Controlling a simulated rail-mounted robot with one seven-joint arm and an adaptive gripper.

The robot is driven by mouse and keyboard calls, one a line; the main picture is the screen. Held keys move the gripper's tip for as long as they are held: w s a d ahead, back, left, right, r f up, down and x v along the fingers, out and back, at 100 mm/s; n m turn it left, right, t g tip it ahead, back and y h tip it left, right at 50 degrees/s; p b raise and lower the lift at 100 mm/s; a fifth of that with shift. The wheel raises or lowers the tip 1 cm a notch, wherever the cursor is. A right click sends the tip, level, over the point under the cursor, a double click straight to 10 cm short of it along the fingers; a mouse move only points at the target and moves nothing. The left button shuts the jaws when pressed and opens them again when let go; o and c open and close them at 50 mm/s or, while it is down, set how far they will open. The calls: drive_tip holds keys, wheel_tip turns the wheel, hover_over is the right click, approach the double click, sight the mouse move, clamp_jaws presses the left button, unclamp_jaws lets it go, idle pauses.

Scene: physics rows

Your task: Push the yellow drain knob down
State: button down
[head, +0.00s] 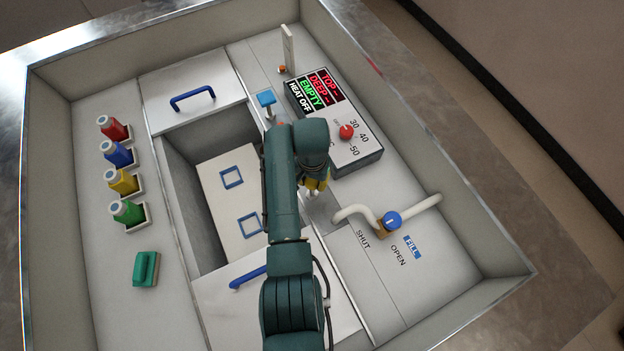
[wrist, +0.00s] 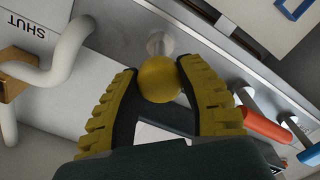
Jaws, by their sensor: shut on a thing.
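The yellow drain knob (wrist: 160,79) is a round ball on a pale metal stem (wrist: 160,44) in the wrist view. My gripper (wrist: 157,80) has its two yellow ribbed fingers closed on the ball from both sides. In the head view my gripper (head: 317,185) is over the right-hand ledge of the basin, between the control box and the white pipe. My arm hides most of it there, and I cannot make out the knob apart from the yellow fingers.
A control box (head: 368,160) with a red dial and lit display stands above my gripper. A white pipe (head: 352,212) with a blue valve (head: 391,220) stands to the right. An orange-red handle (wrist: 265,127) and a blue-ended one (wrist: 310,155) stand beside my gripper.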

drive_tip(key=shift+f, duration=0.1)
wheel_tip(320, 180, down, 4)
drive_tip(key=b, duration=0.3)
drive_tip(key=shift+f, duration=0.25)
drive_tip(key=shift+s, duration=0.15)
drive_tip(key=c, duration=0.6)
unclamp_jaws()
drive_tip(key=shift+o, duration=0.3)
drive_tip(key=shift+r, duration=0.1)
wheel_tip(320, 180, up, 12)
